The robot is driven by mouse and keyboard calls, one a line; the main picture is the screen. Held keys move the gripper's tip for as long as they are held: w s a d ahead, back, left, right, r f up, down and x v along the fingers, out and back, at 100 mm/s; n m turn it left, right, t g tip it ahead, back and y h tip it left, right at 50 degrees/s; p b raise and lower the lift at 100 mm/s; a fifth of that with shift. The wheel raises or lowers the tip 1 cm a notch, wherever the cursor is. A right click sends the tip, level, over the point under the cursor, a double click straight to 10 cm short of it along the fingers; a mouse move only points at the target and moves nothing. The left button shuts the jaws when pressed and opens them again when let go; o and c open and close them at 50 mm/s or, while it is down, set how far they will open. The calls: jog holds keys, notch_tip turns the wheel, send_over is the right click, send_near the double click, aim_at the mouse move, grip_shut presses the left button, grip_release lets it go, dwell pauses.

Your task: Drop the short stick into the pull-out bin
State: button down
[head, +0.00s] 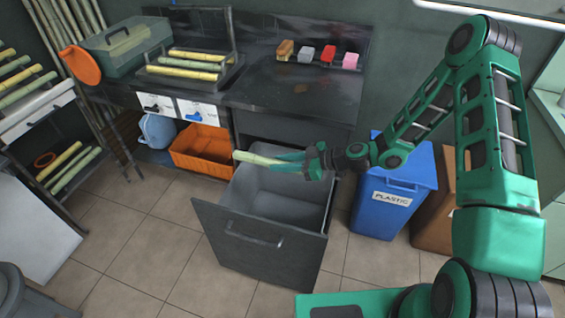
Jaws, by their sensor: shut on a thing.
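The short stick (254,158) is pale yellow-green and lies roughly level in the jaws of my gripper (287,161). My gripper is shut on it near its right end, and the left end sticks out free. The pull-out bin (258,237) is a dark grey drawer with a bar handle, pulled out from under the counter, with a lighter grey inside. In the head view the gripper and stick appear over the bin's back part, with the stick's free end near its back left rim. The exact height above the bin is hard to tell.
A blue plastic bin (394,190) and a brown bin (436,212) stand to the right. An orange crate (202,150) sits under the counter at left. More sticks lie on a rack (190,68) on the counter (290,92). The tiled floor in front is clear.

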jog(key=c, duration=1.3)
grip_release()
jog(key=shift+c, duration=0.2)
jog(key=v, duration=1)
jog(key=shift+d+r, duration=0.1)
jog(key=shift+d, duration=0.25)
jog(key=shift+s+d, duration=0.1)
jog(key=shift+s, duration=0.05)
